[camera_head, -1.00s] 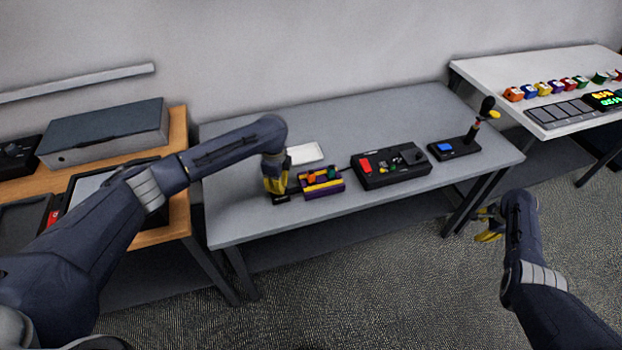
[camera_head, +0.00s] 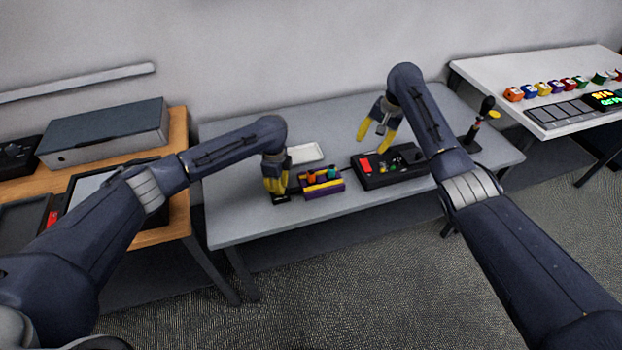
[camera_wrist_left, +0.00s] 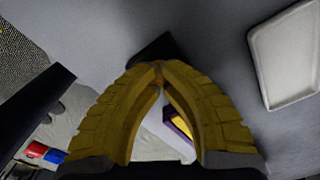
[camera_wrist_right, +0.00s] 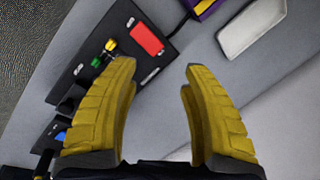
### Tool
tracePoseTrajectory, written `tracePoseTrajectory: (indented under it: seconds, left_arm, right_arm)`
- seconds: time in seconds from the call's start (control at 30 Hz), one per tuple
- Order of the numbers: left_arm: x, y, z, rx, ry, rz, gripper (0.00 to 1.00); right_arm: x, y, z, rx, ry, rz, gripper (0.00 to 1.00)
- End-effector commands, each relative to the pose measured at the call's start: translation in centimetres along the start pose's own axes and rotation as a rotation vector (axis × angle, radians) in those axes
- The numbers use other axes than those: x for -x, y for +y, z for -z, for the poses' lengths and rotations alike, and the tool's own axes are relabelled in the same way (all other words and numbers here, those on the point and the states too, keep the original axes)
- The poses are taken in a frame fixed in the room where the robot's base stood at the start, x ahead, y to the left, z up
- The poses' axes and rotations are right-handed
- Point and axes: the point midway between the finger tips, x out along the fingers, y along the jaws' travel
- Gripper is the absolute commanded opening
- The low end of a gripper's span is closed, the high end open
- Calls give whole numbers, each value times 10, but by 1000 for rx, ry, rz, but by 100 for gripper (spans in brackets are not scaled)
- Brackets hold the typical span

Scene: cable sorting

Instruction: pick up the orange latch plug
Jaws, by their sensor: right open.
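An orange plug (camera_head: 311,176), the orange piece nearest my grippers, stands in a small purple and yellow holder (camera_head: 322,189) beside a teal plug. My left gripper (camera_head: 276,190) is just left of the holder, low over the table. In the left wrist view its fingertips (camera_wrist_left: 159,66) meet; a dark patch (camera_wrist_left: 153,47) lies beyond them, and I cannot tell whether it is held. My right gripper (camera_head: 375,138) is open and empty above the black control box (camera_head: 375,183), right of the holder.
A white tray (camera_head: 305,154) lies behind the holder. The control box has a red block (camera_wrist_right: 147,39) and small coloured parts. A joystick (camera_head: 470,138) stands behind my right arm. Several coloured blocks (camera_head: 542,88) line the white table at right. The grey table's front left is clear.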

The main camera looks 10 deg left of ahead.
Motion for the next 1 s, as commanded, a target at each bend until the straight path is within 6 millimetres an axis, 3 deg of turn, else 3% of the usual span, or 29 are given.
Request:
tracePoseTrajectory:
  seconds: [0.03, 0.2, 0.4, 0.67, 1.0]
  left_arm:
    - [-1, 1, 0, 0, 0, -2, 0]
    - [-1, 1, 0, 0, 0, -2, 0]
    - [-1, 1, 0, 0, 0, -2, 0]
    - [-1, 1, 0, 0, 0, -2, 0]
    - [-1, 1, 0, 0, 0, -2, 0]
  right_arm:
    - [2, -24, -18, 101, -6, -21, 47]
    - [5, -80, -75, 403, -31, -93, 47]
    - [6, -117, -125, 662, -52, -166, 47]
    - [3, -134, -156, 817, -69, -216, 47]
    - [-40, -126, -159, 836, -71, -222, 47]
